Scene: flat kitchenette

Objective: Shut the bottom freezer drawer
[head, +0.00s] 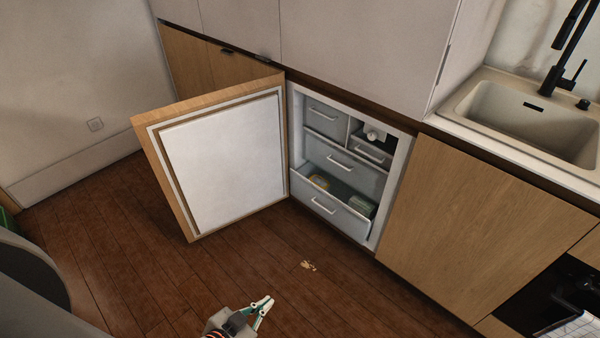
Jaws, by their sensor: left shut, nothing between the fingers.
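The freezer (408,150) is built in under the counter, with its wood-fronted door (222,165) swung wide open to the left. Its bottom drawer (335,217) is pulled out; a yellowish item (320,181) and a greenish pack (361,205) show inside. The drawer has a pale bar handle (323,206) on its front. The middle drawer (343,162) above it looks pushed in. My left gripper (265,305) is shut and empty, low in the picture, in front of the drawer and well apart from it. My right gripper is not in view.
The open door stands to the left of the drawer. Wooden floor (260,255) lies clear between my gripper and the freezer, except for a small light scrap (308,266). A wood cabinet front (470,225) and a sink (530,125) are to the right.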

